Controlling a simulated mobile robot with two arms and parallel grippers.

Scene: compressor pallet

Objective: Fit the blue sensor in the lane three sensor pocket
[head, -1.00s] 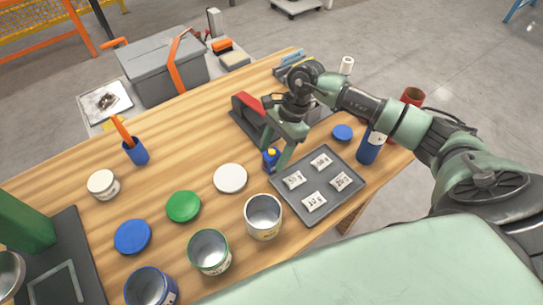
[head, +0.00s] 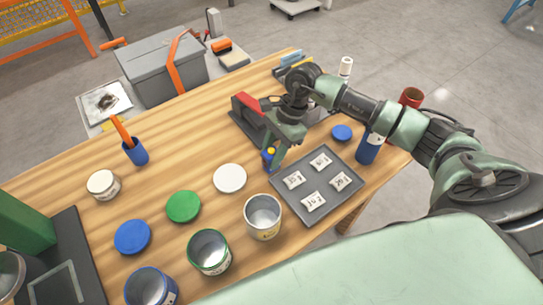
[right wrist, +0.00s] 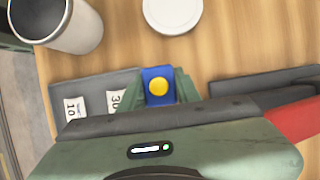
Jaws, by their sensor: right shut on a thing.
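A small blue block with a round yellow top (head: 269,158), the only thing here that may be the blue sensor, stands on the wooden table beside the grey tray. My right gripper (head: 270,160) reaches down over it and is shut on it. In the right wrist view the blue block (right wrist: 157,86) sits upright between the two green fingers, its yellow top facing the camera. The fingers partly hide it in the head view. I cannot make out a lane three sensor pocket. My left gripper is not in view.
The grey tray (head: 328,207) with several labelled white packets lies close on the right. An open can (head: 263,226) and a white lid (head: 230,178) are near. A red and black device (head: 247,112) stands behind. Blue and green lids and more cans fill the front left.

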